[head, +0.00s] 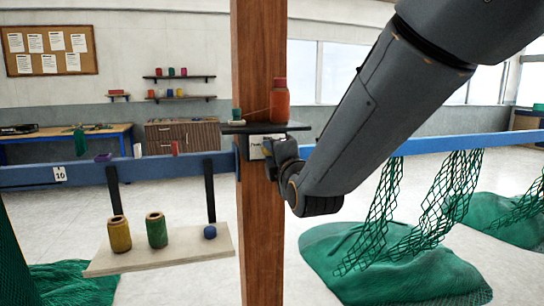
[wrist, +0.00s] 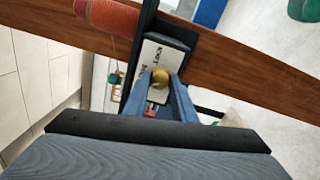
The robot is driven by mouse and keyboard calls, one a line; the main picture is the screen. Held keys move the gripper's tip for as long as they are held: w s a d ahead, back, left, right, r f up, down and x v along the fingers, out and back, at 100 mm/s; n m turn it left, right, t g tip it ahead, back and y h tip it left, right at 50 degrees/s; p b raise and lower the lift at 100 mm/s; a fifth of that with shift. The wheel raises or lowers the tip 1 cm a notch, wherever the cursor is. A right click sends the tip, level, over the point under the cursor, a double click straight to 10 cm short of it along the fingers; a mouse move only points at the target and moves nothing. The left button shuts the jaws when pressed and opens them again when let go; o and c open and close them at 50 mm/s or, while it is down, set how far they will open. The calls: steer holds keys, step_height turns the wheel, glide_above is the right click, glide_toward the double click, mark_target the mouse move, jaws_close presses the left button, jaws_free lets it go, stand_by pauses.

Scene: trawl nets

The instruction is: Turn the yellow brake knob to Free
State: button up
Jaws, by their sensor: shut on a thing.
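The yellow brake knob (wrist: 160,75) shows in the wrist view on a white label plate (wrist: 150,58) with small dark lettering that I cannot read surely. My gripper (wrist: 161,84) has its two blue-grey fingers closed around the knob, one on each side. In the head view my gripper (head: 269,152) reaches the plate (head: 255,150) on the wooden post from the right, and the knob is hidden behind it. Which mark the knob points at cannot be told.
The wooden post (head: 261,220) carries a small dark shelf (head: 262,128) just above the plate, with a red spool (head: 280,105) on it. A blue rail (head: 440,142) runs behind. Left is a board (head: 105,263) with several spools. Green nets (head: 390,270) lie right.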

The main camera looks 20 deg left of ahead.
steer(key=shift+r+n, duration=0.1)
steer(key=shift+n, duration=2.2)
steer(key=shift+c, duration=0.2)
steer(key=o, duration=1)
steer(key=shift+b, duration=0.3)
steer(key=b+v, duration=0.1)
steer(key=v, duration=0.6)
steer(key=shift+s+d+b, duration=0.2)
steer(key=shift+s+b, duration=0.1)
steer(key=shift+b, duration=0.1)
